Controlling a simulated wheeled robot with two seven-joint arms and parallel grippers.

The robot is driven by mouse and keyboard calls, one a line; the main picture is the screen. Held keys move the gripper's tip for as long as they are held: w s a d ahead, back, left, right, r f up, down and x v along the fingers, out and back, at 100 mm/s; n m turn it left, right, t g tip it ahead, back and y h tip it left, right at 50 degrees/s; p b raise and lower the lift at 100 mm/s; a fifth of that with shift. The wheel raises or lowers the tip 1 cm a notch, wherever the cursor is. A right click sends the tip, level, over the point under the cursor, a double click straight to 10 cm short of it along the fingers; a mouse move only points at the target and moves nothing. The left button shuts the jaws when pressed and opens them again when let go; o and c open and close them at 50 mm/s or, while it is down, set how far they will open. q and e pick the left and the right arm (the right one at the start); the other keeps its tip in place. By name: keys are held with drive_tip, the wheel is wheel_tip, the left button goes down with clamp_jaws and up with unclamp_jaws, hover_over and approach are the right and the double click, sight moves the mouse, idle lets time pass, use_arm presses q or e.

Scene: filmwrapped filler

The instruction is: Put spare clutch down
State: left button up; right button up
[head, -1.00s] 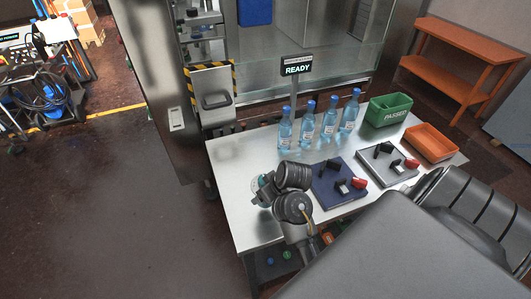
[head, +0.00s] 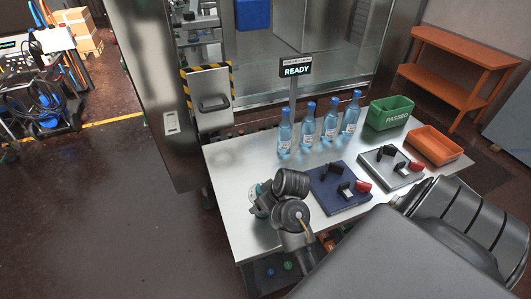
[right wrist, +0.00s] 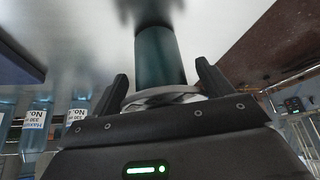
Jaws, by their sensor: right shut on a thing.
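A dark teal cylinder, seemingly the spare clutch, stands out from between the fingers of my right gripper (right wrist: 160,92) in the right wrist view (right wrist: 161,58). The gripper is shut on it, around a pale round part at its near end. A dark reflection lies just beyond its far end; I cannot tell whether it touches the table. In the head view my right gripper (head: 262,205) is over the left front part of the steel table (head: 232,170), mostly hidden by my wrist. Only a bit of teal shows there. My left gripper is not in view.
Several blue-capped bottles (head: 308,128) stand behind. A navy plate (head: 325,198) and a grey plate (head: 400,178) with black and red parts lie to the right. A green PASSED bin (head: 390,112) and an orange tray (head: 433,147) are at the right end. The table's left end is clear.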

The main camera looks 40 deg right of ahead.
drive_tip(key=shift+r, duration=0.15)
drive_tip(key=shift+f+b, duration=0.3)
drive_tip(key=shift+f, duration=0.1)
drive_tip(key=o, duration=1.8)
drive_tip(key=shift+r, duration=0.15)
drive_tip(key=shift+r+p, duration=0.3)
drive_tip(key=shift+p, duration=0.15)
drive_tip(key=p+v, duration=0.8)
drive_tip(key=v, duration=0.3)
drive_tip(key=shift+s+r, duration=0.3)
